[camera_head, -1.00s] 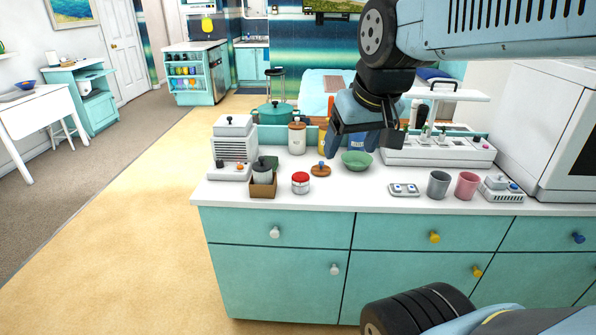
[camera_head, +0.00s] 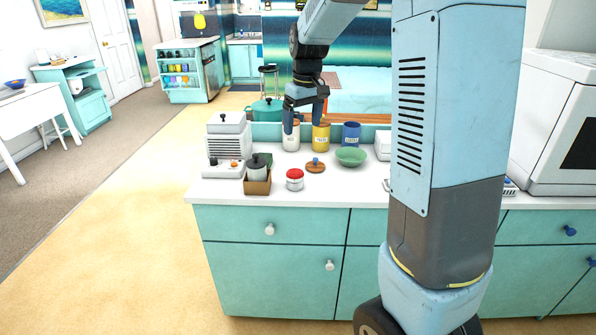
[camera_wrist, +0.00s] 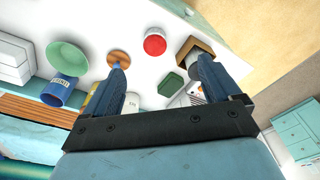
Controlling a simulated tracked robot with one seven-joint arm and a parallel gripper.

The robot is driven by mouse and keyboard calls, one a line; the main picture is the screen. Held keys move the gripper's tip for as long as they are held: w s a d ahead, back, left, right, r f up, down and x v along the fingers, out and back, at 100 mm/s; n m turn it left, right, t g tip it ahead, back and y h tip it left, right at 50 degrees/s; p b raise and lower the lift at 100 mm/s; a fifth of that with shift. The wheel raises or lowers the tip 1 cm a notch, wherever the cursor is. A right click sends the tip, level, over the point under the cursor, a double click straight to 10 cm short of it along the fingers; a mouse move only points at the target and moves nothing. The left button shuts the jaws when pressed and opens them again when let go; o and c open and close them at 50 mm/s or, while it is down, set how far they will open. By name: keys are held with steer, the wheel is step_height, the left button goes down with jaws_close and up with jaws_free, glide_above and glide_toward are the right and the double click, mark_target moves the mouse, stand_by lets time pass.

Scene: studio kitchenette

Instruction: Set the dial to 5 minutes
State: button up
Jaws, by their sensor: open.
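A white appliance with a slatted front (camera_head: 229,142) stands at the left end of the counter. Its low base carries a dark knob (camera_head: 212,162) and a small orange knob (camera_head: 234,163). I cannot tell which is the dial, and no minute markings are readable. My gripper (camera_head: 303,118) is open and empty above the back of the counter, right of the appliance and near the white canister. In the wrist view my gripper (camera_wrist: 160,63) points down at the counter, and part of the white appliance (camera_wrist: 192,92) shows beside and behind the right finger.
White (camera_head: 291,140), yellow (camera_head: 321,139) and blue canisters (camera_head: 351,135) line the back.

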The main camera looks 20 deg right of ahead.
steer(key=n+g, duration=0.1)
glide_above(295, 172)
step_height(295, 172, down, 6)
step_height(295, 172, down, 14)
steer(key=shift+w+f, duration=0.1)
steer(key=shift+f, duration=0.05)
stand_by(0.4)
steer(key=c, duration=1.1)
steer(key=shift+d, duration=0.55)
steer(key=shift+a, duration=0.5)
